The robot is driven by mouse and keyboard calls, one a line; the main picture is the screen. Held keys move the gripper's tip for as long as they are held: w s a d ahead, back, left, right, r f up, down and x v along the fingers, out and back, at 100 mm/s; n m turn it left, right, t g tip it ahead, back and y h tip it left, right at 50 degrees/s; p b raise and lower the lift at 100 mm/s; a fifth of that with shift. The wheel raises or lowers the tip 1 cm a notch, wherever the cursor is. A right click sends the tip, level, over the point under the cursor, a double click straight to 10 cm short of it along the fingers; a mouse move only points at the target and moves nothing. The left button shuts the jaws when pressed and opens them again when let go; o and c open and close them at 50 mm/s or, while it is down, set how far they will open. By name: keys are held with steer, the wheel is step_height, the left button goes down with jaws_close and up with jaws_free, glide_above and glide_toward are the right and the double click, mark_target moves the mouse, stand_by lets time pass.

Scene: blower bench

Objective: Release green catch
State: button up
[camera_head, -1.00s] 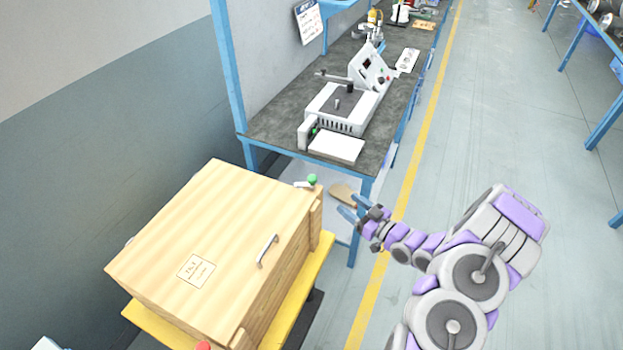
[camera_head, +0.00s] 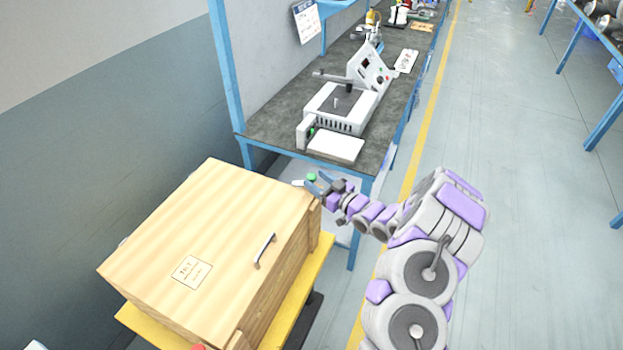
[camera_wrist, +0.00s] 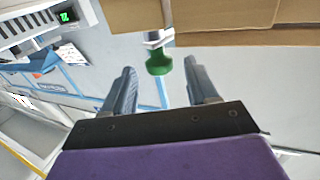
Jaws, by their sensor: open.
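The green catch (camera_head: 312,177) is a green knob on a pale metal lever at the far right corner of a wooden crate (camera_head: 215,225). In the wrist view the green knob (camera_wrist: 159,62) sits just ahead of my fingertips and between their lines. A pale metal stem joins it to the crate edge (camera_wrist: 240,25). My gripper (camera_head: 318,184) is beside the knob, coming from the right. In the wrist view my gripper (camera_wrist: 162,82) is open, with a finger on each side and nothing between them. I cannot tell whether a finger touches the knob.
The crate has a metal handle (camera_head: 265,251), a printed label (camera_head: 191,272) and a red knob (camera_head: 198,347) at its near end. It stands on a yellow cart (camera_head: 140,322). A workbench (camera_head: 272,125) with a machine (camera_head: 342,108) stands behind. The floor (camera_head: 530,200) at right is clear.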

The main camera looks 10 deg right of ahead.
mark_target(311, 176)
steer(key=shift+b+x, duration=0.3)
steer(key=shift+x, duration=1.3)
steer(key=c, duration=0.9)
steer(key=shift+a+r+m+t+h, duration=0.1)
steer(key=shift+m+t+h, duration=0.3)
steer(key=shift+m+h, duration=0.3)
steer(key=shift+c, duration=0.2)
steer(key=m+h+p, duration=0.1)
steer(key=h, duration=0.1)
steer(key=m+t+h+p, duration=0.1)
steer(key=h, duration=0.1)
steer(key=shift+r+t, duration=0.1)
steer(key=shift+t, duration=0.2)
steer(key=shift+m+h+p, duration=0.55)
steer(key=shift+m+h, duration=0.35)
steer(key=shift+h, duration=0.1)
